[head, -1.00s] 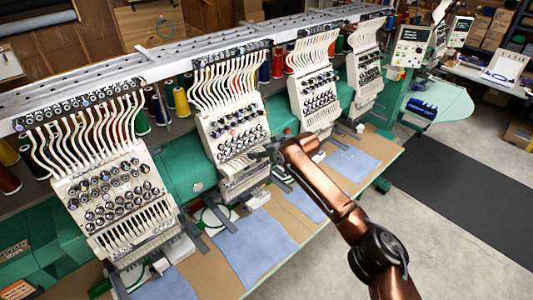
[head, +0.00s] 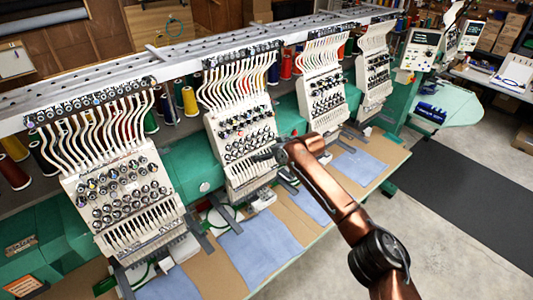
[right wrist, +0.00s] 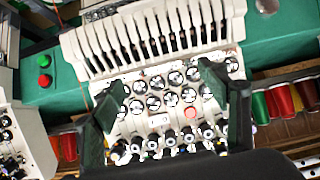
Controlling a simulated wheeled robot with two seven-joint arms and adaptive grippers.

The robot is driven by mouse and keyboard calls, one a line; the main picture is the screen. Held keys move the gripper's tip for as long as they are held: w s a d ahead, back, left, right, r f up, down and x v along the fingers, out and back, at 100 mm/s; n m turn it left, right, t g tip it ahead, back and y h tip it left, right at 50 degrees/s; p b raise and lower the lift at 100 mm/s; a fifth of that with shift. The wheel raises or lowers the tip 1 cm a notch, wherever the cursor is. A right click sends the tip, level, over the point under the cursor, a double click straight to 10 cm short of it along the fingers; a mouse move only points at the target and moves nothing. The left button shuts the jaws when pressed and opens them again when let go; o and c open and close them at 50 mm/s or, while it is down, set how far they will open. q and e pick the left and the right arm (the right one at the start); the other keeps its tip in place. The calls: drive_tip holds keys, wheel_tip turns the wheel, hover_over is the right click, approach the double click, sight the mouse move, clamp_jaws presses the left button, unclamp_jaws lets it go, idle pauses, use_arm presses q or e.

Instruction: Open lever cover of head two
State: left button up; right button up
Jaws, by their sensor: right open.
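Head two (head: 240,125), the second embroidery head from the left, is a white panel with rows of dark tension knobs. A slotted white section (head: 252,178) forms its lower part, and it also shows along the top of the right wrist view (right wrist: 150,35). I cannot tell for sure which part is the lever cover. My right gripper (head: 262,155) is in front of head two's lower right side and hides part of it. In the right wrist view its dark fingers (right wrist: 165,100) are wide apart with knobs behind the gap, nothing held. My left gripper is out of view.
Head one (head: 125,195) stands to the left, with head three (head: 322,92) and head four (head: 374,75) to the right. Blue cloths (head: 258,245) lie on the brown table below. Thread cones (head: 188,100) stand behind. Open floor lies at the right.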

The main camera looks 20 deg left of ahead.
drive_tip(key=shift+d+r, duration=0.15)
drive_tip(key=shift+d, duration=0.15)
drive_tip(key=v, duration=1.1)
drive_tip(key=shift+s+d+r, duration=0.25)
drive_tip(key=shift+s, duration=0.05)
